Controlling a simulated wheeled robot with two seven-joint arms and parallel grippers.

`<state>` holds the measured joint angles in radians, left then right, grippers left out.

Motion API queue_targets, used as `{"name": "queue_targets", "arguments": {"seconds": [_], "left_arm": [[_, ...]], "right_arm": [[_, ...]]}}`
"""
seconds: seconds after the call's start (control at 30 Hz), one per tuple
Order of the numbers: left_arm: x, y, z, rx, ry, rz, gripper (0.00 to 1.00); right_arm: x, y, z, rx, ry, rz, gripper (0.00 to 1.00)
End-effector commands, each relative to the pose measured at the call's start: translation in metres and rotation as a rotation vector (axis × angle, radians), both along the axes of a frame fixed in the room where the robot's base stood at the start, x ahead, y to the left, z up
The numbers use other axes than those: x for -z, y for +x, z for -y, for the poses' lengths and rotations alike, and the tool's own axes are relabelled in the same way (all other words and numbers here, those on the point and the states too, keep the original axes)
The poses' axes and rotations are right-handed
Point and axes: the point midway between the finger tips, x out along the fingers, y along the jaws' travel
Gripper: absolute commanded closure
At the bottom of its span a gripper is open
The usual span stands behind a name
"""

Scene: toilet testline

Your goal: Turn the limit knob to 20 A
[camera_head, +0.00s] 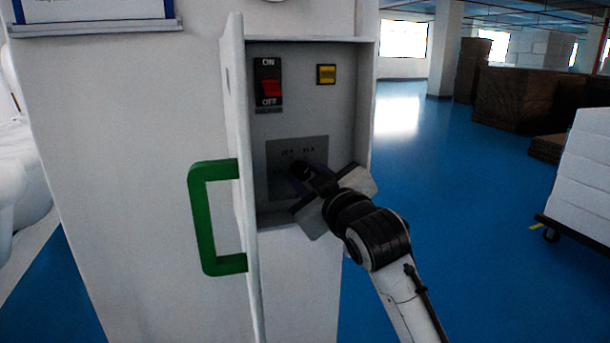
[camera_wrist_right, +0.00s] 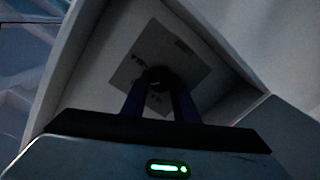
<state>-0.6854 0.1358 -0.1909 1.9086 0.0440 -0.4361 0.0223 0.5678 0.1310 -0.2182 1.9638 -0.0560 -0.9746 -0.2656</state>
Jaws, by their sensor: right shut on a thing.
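The limit knob (camera_head: 299,167) is a small dark round knob on a grey label plate (camera_head: 318,146) inside the open control box. Small current markings are printed on the plate, too blurred to read surely. My right gripper (camera_head: 305,172) reaches in from the lower right and is shut on the knob. In the right wrist view the knob (camera_wrist_right: 158,76) sits between the tips of the two dark fingers (camera_wrist_right: 160,92). The pointer's direction cannot be made out. My left gripper is not in view.
A red ON/OFF switch (camera_head: 270,88) and a yellow button (camera_head: 326,74) sit above the plate. The box door with a green handle (camera_head: 198,220) stands open to the left. Stacked boxes (camera_head: 520,98) and a loaded cart (camera_head: 585,165) are at the right. Blue floor is free between.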

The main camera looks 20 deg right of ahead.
Motion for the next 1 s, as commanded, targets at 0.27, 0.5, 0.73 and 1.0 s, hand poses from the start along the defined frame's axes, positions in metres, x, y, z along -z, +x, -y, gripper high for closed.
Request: {"name": "queue_targets", "arguments": {"seconds": [0.27,0.5,0.73,1.0], "left_arm": [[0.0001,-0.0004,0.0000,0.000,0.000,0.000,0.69],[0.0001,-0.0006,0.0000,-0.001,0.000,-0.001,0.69],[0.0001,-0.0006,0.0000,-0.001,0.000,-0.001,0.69],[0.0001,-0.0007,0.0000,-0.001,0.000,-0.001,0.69]], "right_arm": [[0.0008,-0.0001,-0.0003,-0.001,0.268,-0.011,0.95],[0.0006,0.0000,0.0001,-0.001,0.485,-0.018,0.95],[0.0010,0.0000,0.0006,-0.002,0.650,-0.023,0.95],[0.0009,0.0000,0.0009,-0.001,0.766,-0.027,0.95]]}}
